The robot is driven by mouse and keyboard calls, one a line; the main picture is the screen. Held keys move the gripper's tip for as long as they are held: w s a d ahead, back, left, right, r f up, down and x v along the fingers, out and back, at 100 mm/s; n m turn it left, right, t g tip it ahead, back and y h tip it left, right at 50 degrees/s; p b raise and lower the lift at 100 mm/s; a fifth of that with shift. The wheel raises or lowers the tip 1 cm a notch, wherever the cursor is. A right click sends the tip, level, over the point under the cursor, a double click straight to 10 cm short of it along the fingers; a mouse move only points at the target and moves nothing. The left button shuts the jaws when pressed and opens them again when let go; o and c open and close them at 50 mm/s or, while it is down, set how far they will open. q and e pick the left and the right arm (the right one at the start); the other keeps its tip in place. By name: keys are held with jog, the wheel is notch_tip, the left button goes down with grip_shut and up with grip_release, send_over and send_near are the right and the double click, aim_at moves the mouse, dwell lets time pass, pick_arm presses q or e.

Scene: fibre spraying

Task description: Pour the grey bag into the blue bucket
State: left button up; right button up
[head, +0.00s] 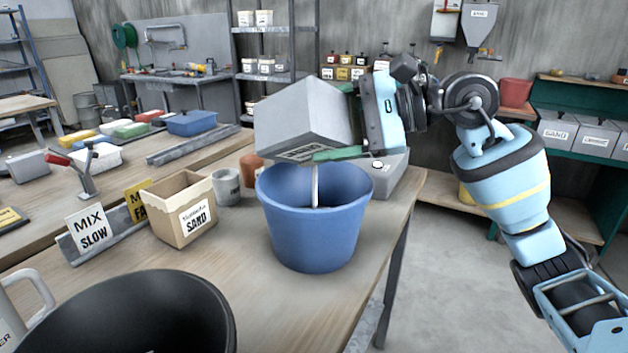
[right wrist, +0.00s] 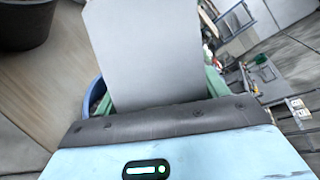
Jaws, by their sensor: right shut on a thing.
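The grey bag (head: 301,115) is held tilted over the blue bucket (head: 312,232), its labelled face turned down to the front. A thin pale stream (head: 315,184) runs from below the bag into the bucket. My right gripper (head: 335,122) is shut on the bag from the right, with a green finger along its lower edge. In the right wrist view the bag (right wrist: 150,50) fills the space past the gripper, and a bit of the bucket's blue rim (right wrist: 91,92) shows behind it. The bucket's inside bottom is hidden. My left gripper is in neither view.
A cardboard sand box (head: 180,212), a grey cup (head: 227,187) and a brown cup (head: 251,169) stand left of the bucket. A black bucket (head: 130,315) is at the front left. A grey boxy device (head: 392,170) stands behind the blue bucket. The table edge lies close to its right.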

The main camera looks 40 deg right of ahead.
jog(key=shift+d+m+y+b, duration=0.3)
jog(key=shift+b, duration=0.05)
dwell(0.3)
